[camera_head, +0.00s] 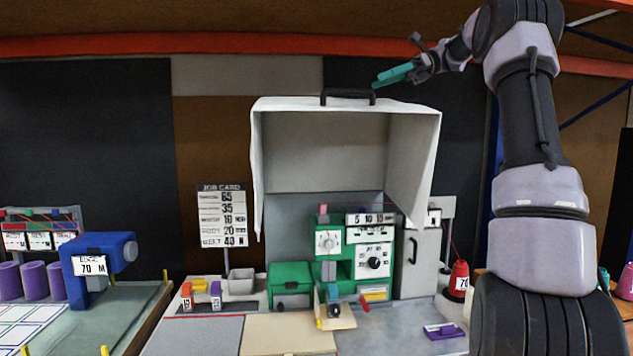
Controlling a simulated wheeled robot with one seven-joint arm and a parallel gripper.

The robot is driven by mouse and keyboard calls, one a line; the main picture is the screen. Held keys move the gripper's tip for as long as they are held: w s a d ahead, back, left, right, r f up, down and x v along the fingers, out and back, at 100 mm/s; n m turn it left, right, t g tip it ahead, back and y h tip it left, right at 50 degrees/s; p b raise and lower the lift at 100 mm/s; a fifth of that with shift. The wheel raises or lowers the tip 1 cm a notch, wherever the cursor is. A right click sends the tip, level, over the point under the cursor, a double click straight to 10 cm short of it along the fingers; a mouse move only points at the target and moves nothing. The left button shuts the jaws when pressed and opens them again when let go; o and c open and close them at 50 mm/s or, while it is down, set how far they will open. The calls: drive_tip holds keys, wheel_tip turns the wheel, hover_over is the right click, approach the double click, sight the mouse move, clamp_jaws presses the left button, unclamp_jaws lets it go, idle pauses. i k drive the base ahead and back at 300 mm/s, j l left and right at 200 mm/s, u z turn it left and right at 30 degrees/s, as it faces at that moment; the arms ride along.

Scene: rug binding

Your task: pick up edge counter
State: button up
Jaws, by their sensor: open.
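A blue device (118,249) with a white label reading "70 M" stands on the bench at the left. My gripper (392,76) has teal fingers and is open and empty. It is high up at the top centre, by the black handle (348,94) of the raised white cover. It is far above and to the right of the blue device.
The white cover (425,135) stands open over a green machine (333,240) with dials. Several purple spools (33,280) stand left of the blue device. A job card (222,215) stands between. A purple item (444,331) lies on the grey surface at the right.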

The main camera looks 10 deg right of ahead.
sight(451, 330)
drive_tip(key=l, duration=0.75)
drive_tip(key=i+l, duration=0.1)
drive_tip(key=l, duration=0.65)
